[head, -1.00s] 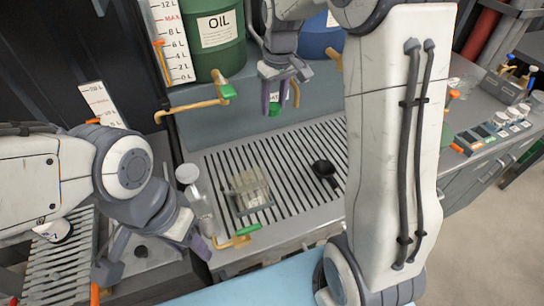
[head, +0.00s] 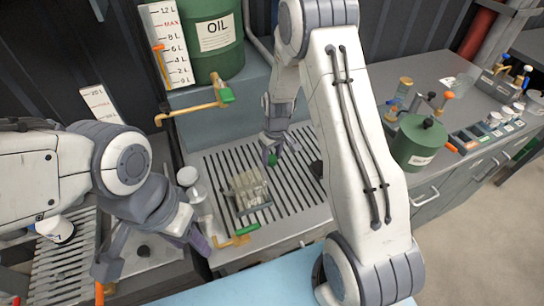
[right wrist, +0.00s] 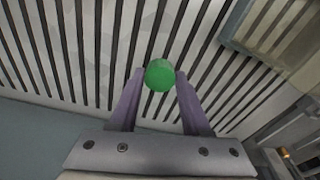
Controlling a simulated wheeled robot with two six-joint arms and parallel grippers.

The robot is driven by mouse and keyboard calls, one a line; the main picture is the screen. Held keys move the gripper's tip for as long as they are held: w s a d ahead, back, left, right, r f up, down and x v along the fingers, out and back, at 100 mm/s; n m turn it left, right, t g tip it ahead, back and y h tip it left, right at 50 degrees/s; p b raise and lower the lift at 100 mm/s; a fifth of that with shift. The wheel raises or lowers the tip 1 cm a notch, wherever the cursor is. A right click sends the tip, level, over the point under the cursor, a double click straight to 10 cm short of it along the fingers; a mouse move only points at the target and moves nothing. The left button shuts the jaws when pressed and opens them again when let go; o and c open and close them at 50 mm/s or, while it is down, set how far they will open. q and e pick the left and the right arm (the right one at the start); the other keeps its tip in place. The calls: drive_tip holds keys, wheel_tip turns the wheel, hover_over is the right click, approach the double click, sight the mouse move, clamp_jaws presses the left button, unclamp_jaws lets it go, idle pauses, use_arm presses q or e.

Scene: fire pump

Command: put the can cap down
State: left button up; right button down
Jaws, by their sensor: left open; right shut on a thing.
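The can cap, a small green round piece (head: 272,159), is held between the fingertips of my right gripper (head: 275,157). In the right wrist view the green cap (right wrist: 160,75) sits between the two purple fingers, with the slatted grate (right wrist: 90,50) behind it. The cap appears above the grate; I cannot tell the exact gap. My left gripper (head: 152,258) is open and empty at the lower left, near the front edge of the slatted top.
A clear box-like container (head: 249,191) stands on the grate. A green can (head: 418,143) stands on the right counter. Brass taps (head: 195,112) project at the back, with a green oil barrel (head: 216,38) above.

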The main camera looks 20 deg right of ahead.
drive_tip(key=shift+f, duration=0.45)
drive_tip(key=shift+f, duration=0.1)
drive_tip(key=shift+c, duration=1.8)
unclamp_jaws()
